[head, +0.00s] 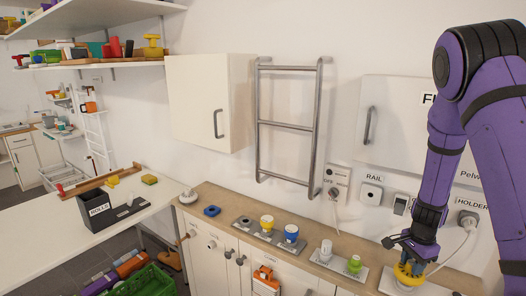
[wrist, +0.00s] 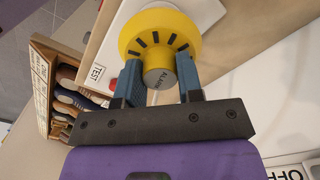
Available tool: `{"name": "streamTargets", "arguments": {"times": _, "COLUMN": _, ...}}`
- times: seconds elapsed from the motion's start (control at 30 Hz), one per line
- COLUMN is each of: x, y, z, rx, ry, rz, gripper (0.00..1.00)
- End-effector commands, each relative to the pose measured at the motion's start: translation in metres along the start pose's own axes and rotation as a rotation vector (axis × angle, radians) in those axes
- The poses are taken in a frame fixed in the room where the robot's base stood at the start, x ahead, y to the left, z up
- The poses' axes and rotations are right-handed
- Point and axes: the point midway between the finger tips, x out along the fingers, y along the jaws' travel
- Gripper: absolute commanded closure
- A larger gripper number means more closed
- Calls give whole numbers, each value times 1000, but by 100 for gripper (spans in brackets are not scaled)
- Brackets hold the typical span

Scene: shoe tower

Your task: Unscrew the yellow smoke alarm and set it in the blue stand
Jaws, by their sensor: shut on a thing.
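The yellow smoke alarm (head: 403,275) sits at the right end of the wooden counter, on a white plate (head: 385,282). A small blue block (head: 212,211) with a dark opening, seemingly the blue stand, sits at the counter's left part.
Between the blue block and the alarm stand plates with a yellow piece (head: 266,223), a blue-topped piece (head: 291,233) and a green-and-white piece (head: 354,264). A metal ladder rack (head: 287,125) and cabinets hang behind. A wall plug and cable (head: 467,222) are close to my arm.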

Motion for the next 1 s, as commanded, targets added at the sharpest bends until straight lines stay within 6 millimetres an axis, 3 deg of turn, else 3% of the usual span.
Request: {"name": "streamTargets", "arguments": {"times": 1.0, "x": 18, "y": 0, "z": 0, "rx": 1, "ry": 0, "rz": 0, "gripper": 100}}
